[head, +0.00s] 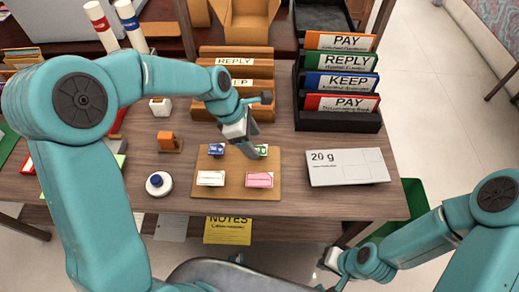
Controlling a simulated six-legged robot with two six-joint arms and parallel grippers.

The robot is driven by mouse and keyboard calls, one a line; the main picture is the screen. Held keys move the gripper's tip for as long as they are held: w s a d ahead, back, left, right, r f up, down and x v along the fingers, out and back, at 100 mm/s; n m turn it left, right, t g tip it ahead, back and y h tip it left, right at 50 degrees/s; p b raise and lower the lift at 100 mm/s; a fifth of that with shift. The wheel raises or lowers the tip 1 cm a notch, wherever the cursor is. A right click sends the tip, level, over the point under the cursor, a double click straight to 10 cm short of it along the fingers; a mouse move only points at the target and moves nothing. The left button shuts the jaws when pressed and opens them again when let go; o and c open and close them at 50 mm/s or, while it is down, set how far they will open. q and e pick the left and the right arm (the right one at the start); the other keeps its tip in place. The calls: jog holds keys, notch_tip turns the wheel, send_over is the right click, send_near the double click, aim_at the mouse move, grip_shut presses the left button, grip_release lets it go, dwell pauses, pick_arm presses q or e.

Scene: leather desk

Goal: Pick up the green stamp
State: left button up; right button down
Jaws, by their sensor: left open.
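The green stamp (262,151) lies at the back right of a tan board (235,190) on the desk. My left gripper (248,150) reaches down from the upper left with its fingertips at the stamp's left side and covers part of it. It is open, and I cannot tell whether a finger touches the stamp. A blue stamp (216,149) lies to the left on the same board. My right gripper (329,264) is low at the front, off the desk's front edge, and its fingers are too small and hidden to read.
A pale label card (210,178) and a pink one (259,180) lie on the board's front. A 20 g scale (347,167) is at right. A wooden letter rack (237,52) stands behind, with a black file rack (338,120) beside it. A round blue-white container (159,184) stands left.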

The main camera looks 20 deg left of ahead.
pick_arm(q)
jog(key=x, duration=0.3)
jog(key=shift+w+a, duration=0.1)
jog(key=shift+r, duration=0.15)
jog(key=c, duration=1.1)
notch_tip(320, 180, up, 20)
jog(key=shift+p, duration=1.05)
